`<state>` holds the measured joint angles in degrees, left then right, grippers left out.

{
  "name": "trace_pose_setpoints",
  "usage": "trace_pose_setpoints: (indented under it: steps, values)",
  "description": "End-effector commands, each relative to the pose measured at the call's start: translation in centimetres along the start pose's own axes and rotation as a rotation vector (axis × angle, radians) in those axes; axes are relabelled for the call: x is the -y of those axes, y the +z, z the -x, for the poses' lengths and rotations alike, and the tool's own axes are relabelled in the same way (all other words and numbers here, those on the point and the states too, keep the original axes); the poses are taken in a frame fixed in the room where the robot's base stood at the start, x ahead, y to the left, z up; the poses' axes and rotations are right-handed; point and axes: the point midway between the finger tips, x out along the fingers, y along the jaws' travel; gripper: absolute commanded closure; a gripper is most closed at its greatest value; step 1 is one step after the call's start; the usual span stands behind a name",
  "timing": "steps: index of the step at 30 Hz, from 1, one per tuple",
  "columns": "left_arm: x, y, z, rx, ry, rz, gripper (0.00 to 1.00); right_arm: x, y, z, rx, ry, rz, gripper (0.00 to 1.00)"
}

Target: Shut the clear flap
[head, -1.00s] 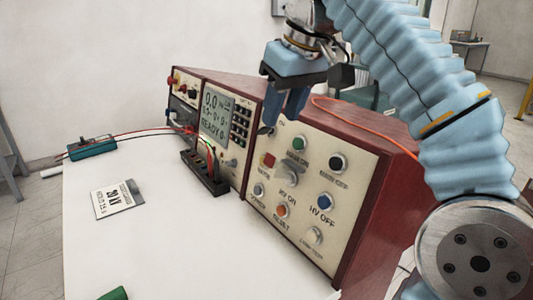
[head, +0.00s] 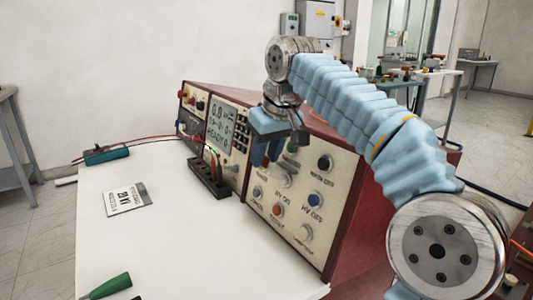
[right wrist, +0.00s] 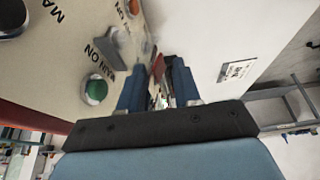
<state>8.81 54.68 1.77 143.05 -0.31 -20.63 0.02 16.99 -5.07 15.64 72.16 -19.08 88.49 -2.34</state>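The control panel (head: 298,205) is the sloped cream front of a dark red cabinet. My right gripper (head: 265,162) points down at the panel's upper left, its two blue fingers apart. In the right wrist view the gripper (right wrist: 160,64) has a gap between its fingers, where a small red part (right wrist: 158,68) shows blurred. I cannot clearly make out the clear flap; the fingers cover the area around the red part. The green MAIN ON button (right wrist: 95,90) lies beside the fingers. I cannot tell whether the fingers touch anything. My left gripper is not in view.
A black terminal block (head: 208,180) with leads stands before the meter section (head: 220,125). A 20 kV card (head: 127,199), a teal box (head: 106,154) and a green-handled tool (head: 110,286) lie on the white table (head: 170,245). The table's middle is clear.

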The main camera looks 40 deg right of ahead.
Motion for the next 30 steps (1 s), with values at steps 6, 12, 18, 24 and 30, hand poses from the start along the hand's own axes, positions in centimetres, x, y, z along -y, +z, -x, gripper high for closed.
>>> trace_pose_setpoints:
  steps: [6, 12, 18, 24, 30]
  values:
    - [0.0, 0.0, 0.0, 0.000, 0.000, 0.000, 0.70, 0.0, 0.0, 0.0, 0.000, 0.000, 0.000, 1.00]
    - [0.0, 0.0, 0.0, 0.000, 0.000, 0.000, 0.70, 0.0, 0.0, 0.0, 0.000, 0.002, 0.000, 1.00]
    - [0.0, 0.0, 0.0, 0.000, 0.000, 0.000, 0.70, 0.1, 0.1, -0.1, 0.000, 0.032, 0.013, 1.00]
    - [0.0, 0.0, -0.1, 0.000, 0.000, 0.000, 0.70, 0.7, 0.3, -0.6, -0.001, 0.125, 0.054, 1.00]
    - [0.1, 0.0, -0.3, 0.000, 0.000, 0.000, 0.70, 1.4, 0.7, -1.6, -0.002, 0.276, 0.119, 1.00]
